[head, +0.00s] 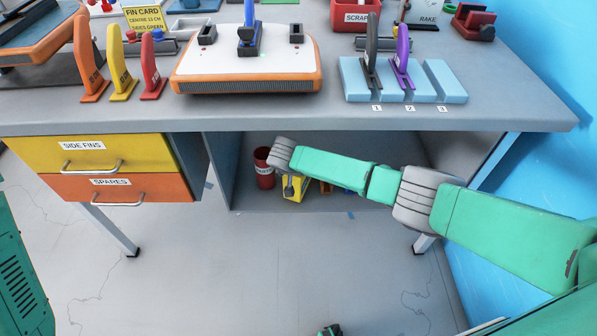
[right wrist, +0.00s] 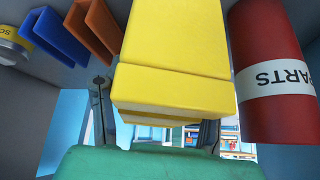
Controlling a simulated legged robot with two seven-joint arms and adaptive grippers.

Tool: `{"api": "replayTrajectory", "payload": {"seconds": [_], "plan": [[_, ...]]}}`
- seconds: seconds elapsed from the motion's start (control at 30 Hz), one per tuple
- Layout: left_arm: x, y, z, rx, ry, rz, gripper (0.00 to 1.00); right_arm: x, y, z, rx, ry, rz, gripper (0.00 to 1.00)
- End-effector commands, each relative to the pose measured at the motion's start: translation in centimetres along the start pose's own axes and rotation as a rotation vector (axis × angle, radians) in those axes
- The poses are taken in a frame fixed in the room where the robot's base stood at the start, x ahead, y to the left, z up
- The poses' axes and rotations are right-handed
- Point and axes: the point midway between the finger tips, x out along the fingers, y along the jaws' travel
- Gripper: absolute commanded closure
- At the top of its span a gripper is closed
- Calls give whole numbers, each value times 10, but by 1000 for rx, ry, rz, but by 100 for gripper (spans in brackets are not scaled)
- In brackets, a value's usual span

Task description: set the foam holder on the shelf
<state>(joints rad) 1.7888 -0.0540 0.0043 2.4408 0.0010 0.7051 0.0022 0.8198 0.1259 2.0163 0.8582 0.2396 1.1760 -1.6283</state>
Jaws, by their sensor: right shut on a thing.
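A yellow block-shaped holder (right wrist: 172,80) fills the middle of the right wrist view, between my right gripper's fingers (right wrist: 155,122). In the head view the same yellow holder (head: 294,193) is inside the open shelf (head: 240,192) under the bench, partly hidden by my right gripper (head: 292,185). My right gripper is shut on it, reaching in from the right. The holder is close to the shelf floor; I cannot tell whether it touches.
A red parts cup (head: 264,168) stands left of the holder; it also shows in the right wrist view (right wrist: 268,70). Blue (right wrist: 52,38) and orange (right wrist: 95,28) channel pieces and a yellow-labelled roll (right wrist: 14,48) lie on the other side. Drawers (head: 95,165) flank the shelf at left.

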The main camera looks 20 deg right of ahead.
Motion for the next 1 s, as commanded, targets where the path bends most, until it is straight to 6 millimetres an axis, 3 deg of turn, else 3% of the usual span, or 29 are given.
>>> {"api": "replayTrajectory", "payload": {"seconds": [0.3,0.33,0.37,0.77,1.0], "plan": [[1,0,0,1,1,0,29,4,3,-1,2,-1,-2,79],[1,0,0,1,1,1,29,3,3,-1,2,-1,-2,39],[1,0,0,1,1,1,29,3,2,-1,2,0,-1,28],[-3,0,0,0,0,0,29,-3,0,-2,0,2,-1,28],[-25,0,-2,1,0,0,29,-46,2,-5,-2,3,-6,28]]}}
